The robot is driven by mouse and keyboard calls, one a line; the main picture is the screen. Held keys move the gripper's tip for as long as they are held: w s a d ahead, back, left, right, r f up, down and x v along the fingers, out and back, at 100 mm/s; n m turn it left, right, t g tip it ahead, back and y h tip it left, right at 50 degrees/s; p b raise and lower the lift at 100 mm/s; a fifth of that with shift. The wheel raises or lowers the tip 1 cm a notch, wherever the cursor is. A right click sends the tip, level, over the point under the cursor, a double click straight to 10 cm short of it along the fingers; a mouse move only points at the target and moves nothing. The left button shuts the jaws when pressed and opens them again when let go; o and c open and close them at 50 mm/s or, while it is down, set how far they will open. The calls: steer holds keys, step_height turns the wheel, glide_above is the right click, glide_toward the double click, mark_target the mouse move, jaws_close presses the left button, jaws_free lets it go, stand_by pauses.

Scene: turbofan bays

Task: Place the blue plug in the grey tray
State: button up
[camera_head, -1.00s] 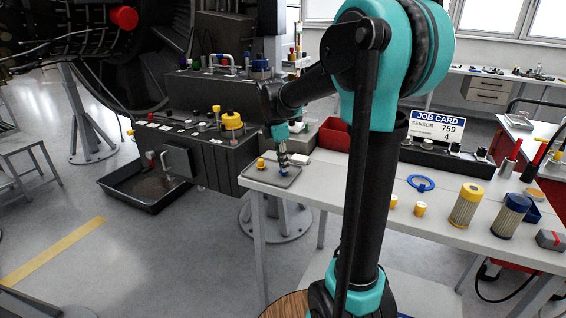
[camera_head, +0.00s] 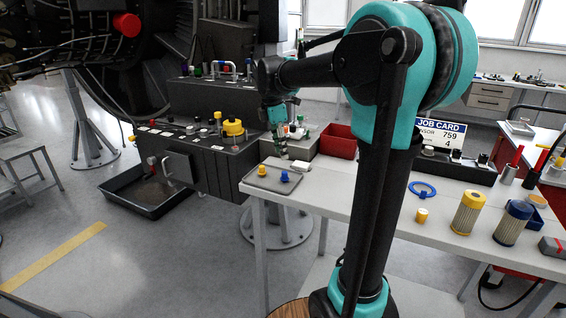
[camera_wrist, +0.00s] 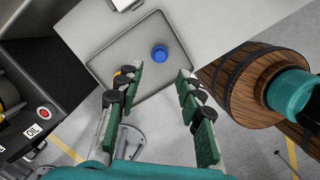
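The blue plug (camera_head: 284,177) stands in the grey tray (camera_head: 262,185) at the near left corner of the bench. A yellow plug (camera_head: 262,169) is in the same tray, to its left. In the wrist view the blue plug (camera_wrist: 160,52) sits on the floor of the tray (camera_wrist: 106,62), clear of my fingers. My gripper (camera_wrist: 158,98) is open and empty, its two green-padded fingers wide apart. The yellow plug is partly hidden behind a finger in the wrist view.
A blue ring (camera_head: 422,189), a yellow filter (camera_head: 467,212) and a blue filter (camera_head: 513,222) are farther right. A dark panel with a yellow knob (camera_head: 233,128) stands left of the bench.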

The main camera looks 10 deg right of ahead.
steer(key=shift+a+r, duration=0.15)
steer(key=shift+r, duration=0.95)
steer(key=shift+a+r, duration=0.15)
steer(key=shift+r, duration=0.9)
